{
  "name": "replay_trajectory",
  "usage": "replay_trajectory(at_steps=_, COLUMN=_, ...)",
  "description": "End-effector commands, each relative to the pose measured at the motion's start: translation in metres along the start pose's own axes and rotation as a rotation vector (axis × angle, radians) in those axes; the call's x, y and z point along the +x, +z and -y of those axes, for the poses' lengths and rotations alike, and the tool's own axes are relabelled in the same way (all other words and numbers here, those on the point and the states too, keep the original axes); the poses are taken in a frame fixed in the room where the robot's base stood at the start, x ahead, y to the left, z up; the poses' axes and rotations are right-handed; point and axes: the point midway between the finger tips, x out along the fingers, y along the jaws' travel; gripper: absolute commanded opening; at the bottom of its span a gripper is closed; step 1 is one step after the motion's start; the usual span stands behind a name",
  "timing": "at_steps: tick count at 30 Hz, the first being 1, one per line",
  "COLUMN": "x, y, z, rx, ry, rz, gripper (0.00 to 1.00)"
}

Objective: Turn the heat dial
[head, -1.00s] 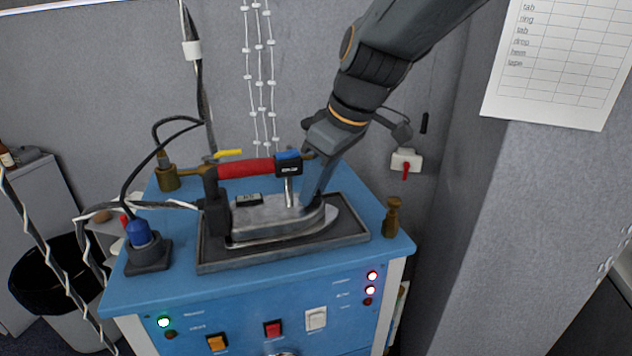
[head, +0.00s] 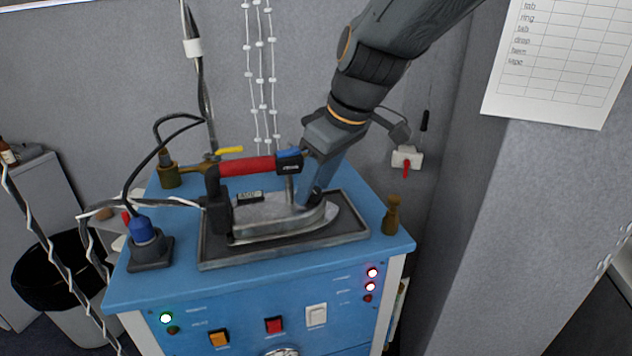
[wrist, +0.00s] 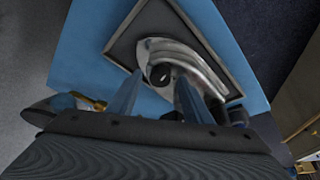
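A steam iron (head: 270,218) with a red handle (head: 246,165) rests on a dark framed tray (head: 350,232) on the blue station. The heat dial (wrist: 160,75) is a round black knob on top of the iron near its nose, seen in the wrist view. My gripper (head: 312,197) is over the iron's nose, pointing down. In the wrist view my gripper (wrist: 160,79) is open, with one finger on each side of the dial. I cannot tell whether either finger touches it. In the head view the fingers hide most of the dial.
A brass fitting (head: 392,215) stands at the station's right edge. A blue plug in a black socket (head: 149,250) stands at left with cables. Lit lamps and switches (head: 317,316) are on the front panel. A grey wall stands close behind and at right.

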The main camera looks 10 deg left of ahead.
Motion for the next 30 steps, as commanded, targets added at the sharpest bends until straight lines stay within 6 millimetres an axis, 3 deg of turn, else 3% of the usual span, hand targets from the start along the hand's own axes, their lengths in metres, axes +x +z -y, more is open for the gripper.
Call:
replay_trajectory(at_steps=7, x=-0.012, y=-0.001, z=-0.001, rx=-0.001, ry=0.001, rz=-0.002, gripper=0.45)
replay_trajectory(at_steps=18, x=-0.068, y=-0.001, z=-0.001, rx=-0.001, ry=0.002, rz=-0.002, gripper=0.45)
replay_trajectory(at_steps=30, x=-0.078, y=0.0, z=0.0, rx=0.0, ry=0.0, rz=0.0, gripper=0.45)
